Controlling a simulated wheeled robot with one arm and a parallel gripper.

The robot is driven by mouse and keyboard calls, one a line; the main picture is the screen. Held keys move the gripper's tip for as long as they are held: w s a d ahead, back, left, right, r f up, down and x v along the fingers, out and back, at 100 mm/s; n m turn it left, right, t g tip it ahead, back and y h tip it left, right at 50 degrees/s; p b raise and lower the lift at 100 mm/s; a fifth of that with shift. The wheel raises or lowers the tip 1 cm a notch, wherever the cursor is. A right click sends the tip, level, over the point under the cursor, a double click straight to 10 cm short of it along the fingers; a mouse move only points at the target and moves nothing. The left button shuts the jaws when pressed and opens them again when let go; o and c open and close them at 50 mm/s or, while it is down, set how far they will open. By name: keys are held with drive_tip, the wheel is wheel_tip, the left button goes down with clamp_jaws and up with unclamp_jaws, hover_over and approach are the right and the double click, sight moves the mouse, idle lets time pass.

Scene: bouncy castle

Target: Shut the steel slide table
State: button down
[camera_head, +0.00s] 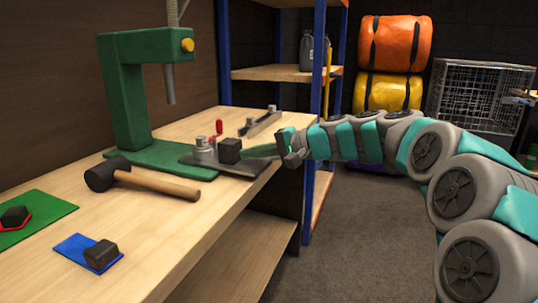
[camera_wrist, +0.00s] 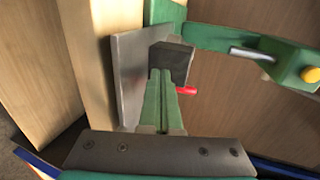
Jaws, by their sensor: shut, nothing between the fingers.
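The steel slide table (camera_head: 248,166) is a flat grey plate at the foot of the green press (camera_head: 122,85). It sticks out from the press base toward the bench's right edge. A dark block (camera_head: 229,151) and a small metal post stand on it.
A mallet (camera_head: 150,185) lies in front of the press. A green mat (camera_head: 38,208) and a blue mat (camera_head: 75,245) hold small dark pieces. A metal bar (camera_head: 262,122) lies behind the plate. A blue-posted shelf (camera_head: 275,74) stands behind the bench. Floor (camera_head: 350,250) is open at right.

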sight(220, 147)
drive_tip(key=w+a, duration=0.1)
drive_tip(key=a, duration=0.1)
drive_tip(key=w+a, duration=0.1)
drive_tip(key=a, duration=0.2)
drive_tip(key=w+a, duration=0.1)
drive_tip(key=a, duration=0.2)
drive_tip(key=shift+p, duration=0.3)
drive_tip(key=shift+a, duration=0.1)
drive_tip(key=shift+r, duration=0.1)
